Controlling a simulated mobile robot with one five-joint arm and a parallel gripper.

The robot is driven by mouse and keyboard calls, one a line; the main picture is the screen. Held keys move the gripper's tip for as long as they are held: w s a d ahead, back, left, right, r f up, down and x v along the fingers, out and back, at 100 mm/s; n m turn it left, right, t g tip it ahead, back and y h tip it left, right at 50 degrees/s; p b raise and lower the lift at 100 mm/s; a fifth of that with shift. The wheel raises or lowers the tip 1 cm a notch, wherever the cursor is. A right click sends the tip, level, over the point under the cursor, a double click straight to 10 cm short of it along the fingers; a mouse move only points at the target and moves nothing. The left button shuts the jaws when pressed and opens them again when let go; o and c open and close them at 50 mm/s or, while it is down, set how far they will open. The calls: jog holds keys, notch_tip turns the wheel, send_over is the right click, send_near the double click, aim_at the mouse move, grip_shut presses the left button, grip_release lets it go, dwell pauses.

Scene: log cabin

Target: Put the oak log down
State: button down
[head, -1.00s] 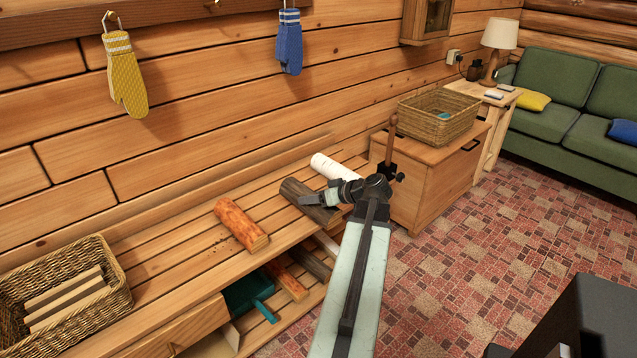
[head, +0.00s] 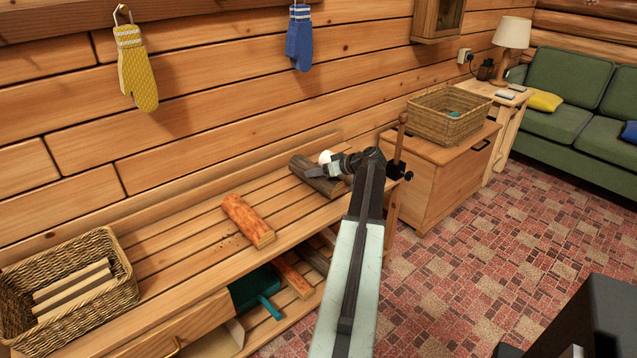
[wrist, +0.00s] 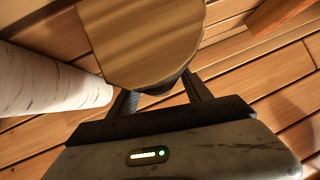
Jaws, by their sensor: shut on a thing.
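The oak log, a dark brown log with grey bark (head: 312,180), is over the slatted bench (head: 180,235), to the right of the orange-red log (head: 248,221). My gripper (head: 335,167) is shut on its right part. In the wrist view, the oak log's pale cut end (wrist: 140,40) is between the two fingers (wrist: 162,95). I cannot tell whether its underside touches the slats. A white birch log (wrist: 45,85) lies close on the left in the wrist view. In the head view only a bit of it (head: 325,157) shows behind the oak log.
A wicker basket (head: 120,290) with wood pieces stands at the bench's left. A teal dustpan (head: 252,290) and several logs are on the shelf below. A wooden chest (head: 440,180) with a basket (head: 445,115) is at right. Slats between basket and orange-red log are clear.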

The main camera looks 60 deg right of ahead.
jog(key=shift+w+d, duration=0.1)
jog(key=shift+d, duration=0.2)
notch_tip(320, 180, down, 4)
jog(key=b, duration=0.4)
jog(key=shift+r, duration=0.25)
jog(key=shift+c, duration=2.2)
grip_release()
jog(key=shift+a, duration=0.1)
jog(key=p+v, duration=0.6)
jog(key=v, duration=0.5)
jog(key=shift+r, duration=0.2)
jog(key=shift+s+r+p, duration=0.1)
jog(key=shift+s+p, duration=0.2)
jog(key=shift+s, duration=0.2)
